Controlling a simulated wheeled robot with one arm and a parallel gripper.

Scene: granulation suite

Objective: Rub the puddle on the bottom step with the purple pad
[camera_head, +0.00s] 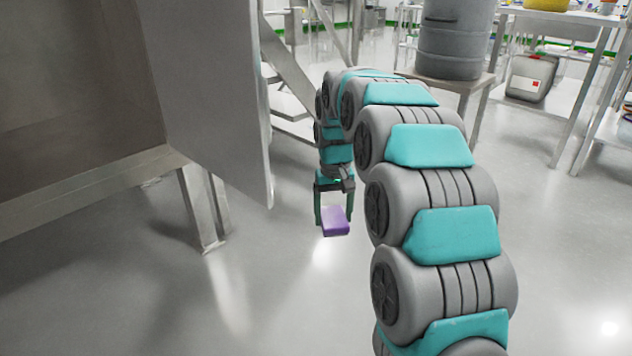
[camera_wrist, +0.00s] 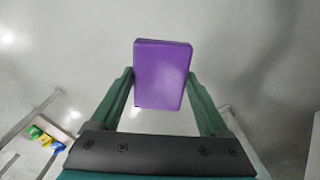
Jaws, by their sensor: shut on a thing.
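My gripper (camera_head: 333,206) is shut on the purple pad (camera_head: 335,221), with one finger on each side of it. The pad hangs above the grey floor, apart from any surface that I can see. In the wrist view the purple pad (camera_wrist: 163,74) sits between the two green fingers of my gripper (camera_wrist: 162,95), with plain floor behind it. The puddle cannot be made out in either view. The bottom step cannot be clearly told in either view.
A large metal panel (camera_head: 215,90) and a steel frame leg (camera_head: 198,208) stand left of my gripper. A grey drum (camera_head: 455,40) stands on a low stand behind my arm. A canister (camera_head: 531,77) is at the back right. Open floor (camera_head: 290,300) lies in front.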

